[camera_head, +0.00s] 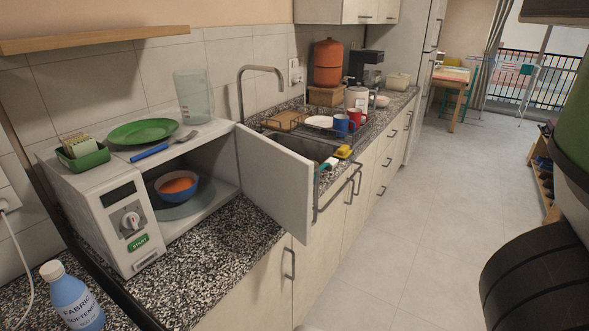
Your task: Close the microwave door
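The white microwave (100,190) stands on the speckled counter at the left. Its door (272,182) is wide open, swung out from the right side of the opening and reaching past the counter's front edge. A blue bowl (178,196) with orange contents sits on the turntable inside. The control panel with a dial and a green START label is on the left of the front. My gripper is not in view; dark rounded parts at the right edge seem to be my own body, well apart from the door.
A green plate (142,131), a fork, a green sponge tray (82,154) and a clear jug (193,97) stand on the microwave. A fabric softener bottle (72,298) is at lower left. Sink and dish rack lie behind the door. The tiled floor (400,240) is clear.

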